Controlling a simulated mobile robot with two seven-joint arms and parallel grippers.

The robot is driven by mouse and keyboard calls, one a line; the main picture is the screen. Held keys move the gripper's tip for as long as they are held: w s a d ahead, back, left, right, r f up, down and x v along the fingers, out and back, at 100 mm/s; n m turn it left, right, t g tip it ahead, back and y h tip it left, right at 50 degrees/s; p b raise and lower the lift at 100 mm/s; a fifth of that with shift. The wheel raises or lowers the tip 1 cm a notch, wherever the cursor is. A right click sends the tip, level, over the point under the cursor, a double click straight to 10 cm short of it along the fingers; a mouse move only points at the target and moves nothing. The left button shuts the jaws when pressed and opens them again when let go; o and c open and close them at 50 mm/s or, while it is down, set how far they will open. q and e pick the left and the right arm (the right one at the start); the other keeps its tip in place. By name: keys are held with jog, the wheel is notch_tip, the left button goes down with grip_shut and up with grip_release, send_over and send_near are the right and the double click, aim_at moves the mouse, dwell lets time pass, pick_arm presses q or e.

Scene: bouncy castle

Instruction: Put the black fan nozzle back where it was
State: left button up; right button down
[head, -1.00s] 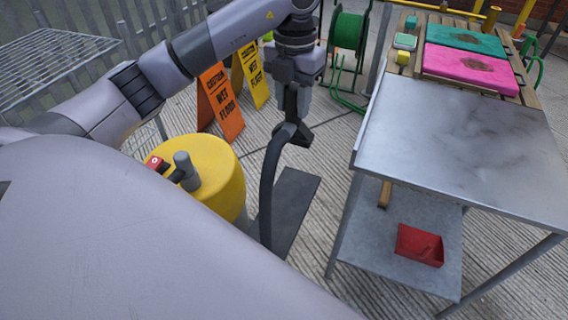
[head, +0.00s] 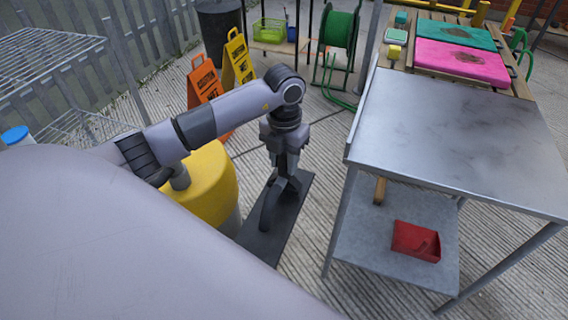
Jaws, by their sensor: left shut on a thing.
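My left gripper (head: 284,183) points down in the middle of the head view and is shut on the black fan nozzle. The black fan nozzle (head: 268,209) is a dark curved tube that bends down and left from the fingers. Its lower end shows over a flat dark mat (head: 290,218) on the ground; I cannot tell whether it touches the mat. The fingers hide the top of the nozzle. My right gripper is not in view.
A yellow drum (head: 213,190) stands close left of the nozzle, partly behind my arm. A metal table (head: 450,140) stands to the right, with a red tray (head: 415,241) on its lower shelf. Orange (head: 205,82) and yellow (head: 239,58) floor signs stand behind.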

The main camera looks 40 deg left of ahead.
pick_arm(q)
jog(key=shift+f, duration=0.7)
jog(key=shift+f, duration=0.1)
jog(key=o, duration=1)
notch_tip(320, 180, up, 12)
jog(key=shift+r, duration=0.15)
